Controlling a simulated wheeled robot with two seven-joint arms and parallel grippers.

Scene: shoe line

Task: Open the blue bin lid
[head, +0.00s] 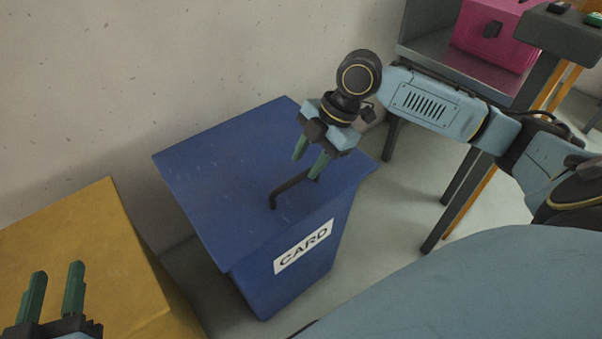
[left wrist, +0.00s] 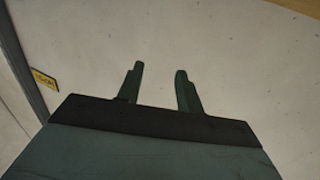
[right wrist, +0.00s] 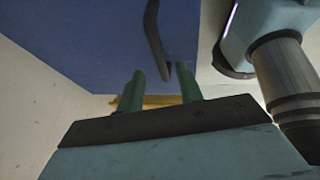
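The blue bin (head: 290,270) stands on the floor against the wall, with a white "CARD" label on its front. Its lid (head: 215,165) lies shut across the top. A dark bar handle (head: 290,190) sits on the lid near the front edge. My right gripper (head: 309,163) is over the lid at the handle's far right end, fingers apart. In the right wrist view the handle (right wrist: 154,35) runs down toward the gap between the fingertips (right wrist: 160,80); I cannot tell if they touch it. My left gripper (head: 55,275) is open and empty at lower left; its fingers (left wrist: 158,80) show apart.
A yellow bin (head: 90,240) stands left of the blue bin, beneath my left gripper in the picture. A grey bench (head: 430,65) with a pink box (head: 495,35) is at the upper right, its dark legs close to the blue bin's right side. A wall is behind.

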